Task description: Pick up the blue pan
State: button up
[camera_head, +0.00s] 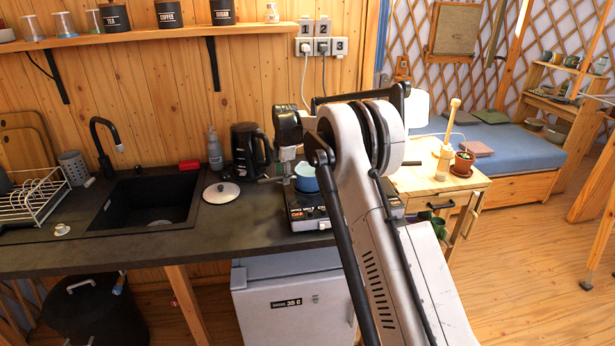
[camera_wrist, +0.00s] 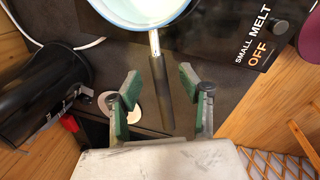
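The blue pan (camera_head: 306,184) sits on the black hob (camera_head: 308,222) at the right end of the counter. In the wrist view the pan (camera_wrist: 109,12) is at the top, with a pale interior and a dark handle (camera_wrist: 161,95) pointing down. My gripper (camera_wrist: 160,80) is open, with a green-padded finger on each side of the handle and visible gaps between. In the head view my gripper (camera_head: 275,179) is left of the pan, partly hidden by the arm. Whether the fingers are level with the handle in height is hard to tell.
A white lid (camera_head: 221,193) lies on the counter beside the black sink (camera_head: 146,204). A purple object (camera_wrist: 311,40) edges the wrist view.

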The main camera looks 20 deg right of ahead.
jog(key=shift+w+f, duration=0.2)
jog(key=shift+f, duration=0.85)
grip_shut()
jog(key=shift+r, duration=0.1)
